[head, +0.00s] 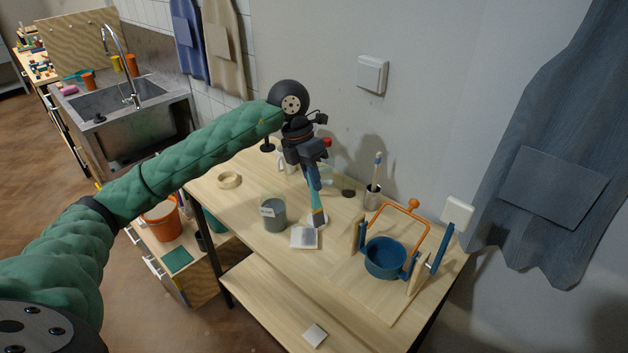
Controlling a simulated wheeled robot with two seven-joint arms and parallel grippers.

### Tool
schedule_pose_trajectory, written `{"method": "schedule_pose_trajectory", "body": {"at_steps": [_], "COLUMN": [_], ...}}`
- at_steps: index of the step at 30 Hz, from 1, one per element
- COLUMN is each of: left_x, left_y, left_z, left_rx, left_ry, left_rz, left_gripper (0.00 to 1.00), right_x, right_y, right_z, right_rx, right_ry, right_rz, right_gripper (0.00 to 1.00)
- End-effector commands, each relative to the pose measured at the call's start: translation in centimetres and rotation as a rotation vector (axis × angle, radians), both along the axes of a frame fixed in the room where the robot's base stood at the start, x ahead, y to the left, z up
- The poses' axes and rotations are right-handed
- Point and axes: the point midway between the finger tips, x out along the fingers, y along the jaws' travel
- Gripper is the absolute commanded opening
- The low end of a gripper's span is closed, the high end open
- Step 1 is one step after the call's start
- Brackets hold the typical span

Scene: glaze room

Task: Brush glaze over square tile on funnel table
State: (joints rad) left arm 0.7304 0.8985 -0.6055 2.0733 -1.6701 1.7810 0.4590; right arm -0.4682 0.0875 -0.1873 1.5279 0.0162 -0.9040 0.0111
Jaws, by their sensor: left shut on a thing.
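My left gripper (314,179) points down over the table and is shut on a brush (317,205) with a light blue handle. The brush's bristle end is low, at the back right edge of a small white square tile (298,244). I cannot tell whether it touches the tile. The tile lies flat on the wooden table (250,205) and shows a greyish patch on its top. My right gripper is not in view.
A blue pot (385,260) with an orange handle frame (400,211) stands right of the tile. A cup with a brush (372,197) is near the wall. Another pale tile (315,335) lies on the lower shelf.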

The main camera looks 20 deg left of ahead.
Motion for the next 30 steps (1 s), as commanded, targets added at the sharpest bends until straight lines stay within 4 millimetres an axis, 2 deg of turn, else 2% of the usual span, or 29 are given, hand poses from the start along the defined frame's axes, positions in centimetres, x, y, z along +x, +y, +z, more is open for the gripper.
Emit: {"method": "schedule_pose_trajectory", "body": {"at_steps": [7, 15, 17, 21, 25, 30], "left_x": [0.0, 0.0, 0.0, -0.5, -1.2, -1.6], "left_y": [0.0, 0.0, 0.0, 0.2, 1.7, 5.6], "left_z": [0.0, 0.0, -0.1, -0.7, -1.6, -2.2], "left_rx": [0.000, 0.000, 0.000, 0.002, 0.003, 0.003], "left_ry": [0.000, 0.000, 0.001, 0.004, 0.004, 0.004], "left_rz": [0.000, 0.000, 0.000, 0.003, 0.023, 0.089], "left_gripper": [0.00, 0.00, 0.00, 0.00, 0.00, 0.00], "right_x": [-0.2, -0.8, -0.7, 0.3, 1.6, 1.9], "right_y": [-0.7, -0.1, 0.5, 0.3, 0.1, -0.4], "right_z": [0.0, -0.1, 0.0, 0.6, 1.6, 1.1], "right_rx": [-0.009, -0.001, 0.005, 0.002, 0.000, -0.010], "right_ry": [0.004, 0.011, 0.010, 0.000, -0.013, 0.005], "right_rz": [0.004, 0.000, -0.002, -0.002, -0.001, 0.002], "right_gripper": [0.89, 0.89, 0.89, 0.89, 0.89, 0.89]}}
